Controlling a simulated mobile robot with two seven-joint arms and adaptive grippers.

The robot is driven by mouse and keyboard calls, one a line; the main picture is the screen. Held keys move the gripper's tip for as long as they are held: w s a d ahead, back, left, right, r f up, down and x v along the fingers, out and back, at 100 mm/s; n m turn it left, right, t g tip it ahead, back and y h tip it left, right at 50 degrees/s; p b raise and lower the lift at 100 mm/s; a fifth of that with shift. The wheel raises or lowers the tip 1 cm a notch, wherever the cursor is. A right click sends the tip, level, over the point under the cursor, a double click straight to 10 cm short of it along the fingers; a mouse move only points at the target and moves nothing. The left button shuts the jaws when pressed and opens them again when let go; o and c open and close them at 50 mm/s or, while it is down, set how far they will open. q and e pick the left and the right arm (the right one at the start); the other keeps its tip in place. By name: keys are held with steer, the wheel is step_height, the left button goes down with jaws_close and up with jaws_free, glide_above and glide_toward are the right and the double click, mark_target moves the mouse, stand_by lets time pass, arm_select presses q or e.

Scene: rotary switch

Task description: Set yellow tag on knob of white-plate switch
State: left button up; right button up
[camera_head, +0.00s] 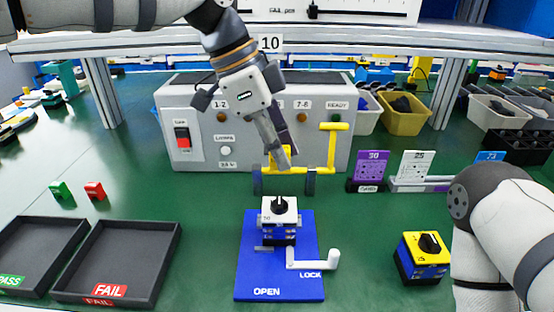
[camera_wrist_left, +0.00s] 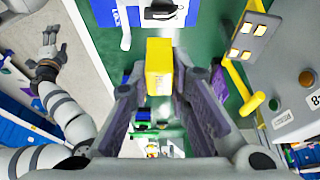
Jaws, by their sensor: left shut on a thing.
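The white-plate switch (camera_head: 280,218) with its black knob (camera_head: 281,204) stands in a fixture on the blue board (camera_head: 252,270). The knob is bare. My left gripper (camera_head: 284,158) is above and behind the switch, pointing down, shut on the yellow tag. The tag (camera_wrist_left: 159,66) shows as a yellow block between the fingertips in the left wrist view. In the head view the fingers hide most of it. Part of my right arm is at the right edge of the head view; its gripper seems to show at the left of the left wrist view, its jaws unclear.
A yellow-plate switch (camera_head: 423,257) stands to the right. A grey test box (camera_head: 200,150) with a yellow handle frame (camera_head: 331,150) is behind. A white clamp lever (camera_head: 318,262) marks LOCK. Black PASS and FAIL trays (camera_head: 150,250) are on the left. Green table is clear between.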

arm_select(q)
steer(key=shift+s+r, duration=0.2)
steer(key=shift+s, duration=0.2)
glide_above(279, 202)
steer(key=shift+f, duration=3)
steer(key=shift+f, duration=0.95)
steer(key=o, duration=0.9)
steer(key=shift+o, duration=0.2)
steer(key=v, duration=1.2)
steer(key=shift+a, duration=0.1)
